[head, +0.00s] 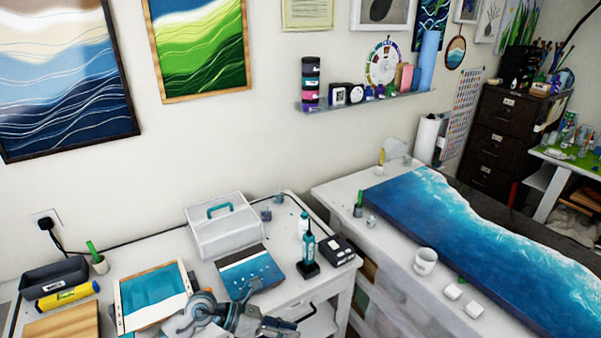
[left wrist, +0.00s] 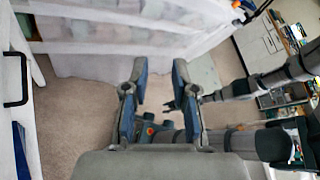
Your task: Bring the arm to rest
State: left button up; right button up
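My left arm shows at the bottom of the head view, in front of the white side table (head: 170,235). Its gripper (head: 282,327) is near the table's front edge, apart from the objects on it. In the left wrist view the two fingers of my left gripper (left wrist: 159,68) stand apart with nothing between them, over the beige floor.
On the right table are a blue resin slab (head: 470,235) and a white mug (head: 426,262). An open drawer (head: 320,320) juts out in front.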

pick_arm(q)
notch_tip(320, 180, up, 8)
jog(key=w+d+n+t+h, duration=0.1)
jog(key=w+n+t+h, duration=0.1)
jog(key=n+t+h, duration=0.85)
jog(key=a+f+n+t+y, duration=0.3)
jog(key=a+f+n+y, duration=0.55)
jog(key=n+y, duration=0.4)
jog(key=a+f+n+t+y, duration=0.3)
jog(key=a+f+n+y, duration=0.55)
jog(key=n, duration=0.75)
jog(key=s+a+f+n+g+y, duration=0.1)
jog(key=s+f+n+g, duration=0.2)
jog(key=s+f+g, duration=0.6)
jog(key=s+a+f+n+g+y, duration=0.15)
jog(key=s+f+n+g, duration=0.25)
jog(key=s+f, duration=0.95)
jog(key=s+f+g, duration=0.1)
jog(key=s+f, duration=0.1)
jog(key=f, duration=1)
jog(key=s+f, duration=0.3)
jog(key=f, duration=0.9)
jog(key=s+a+f+g, duration=0.1)
jog(key=s+a+f, duration=0.1)
jog(key=s+f, duration=1.2)
jog(key=s, duration=0.2)
jog(key=shift+s+a+f+m, duration=0.2)
jog(key=shift+s+a+m, duration=0.1)
jog(key=shift+s, duration=0.1)
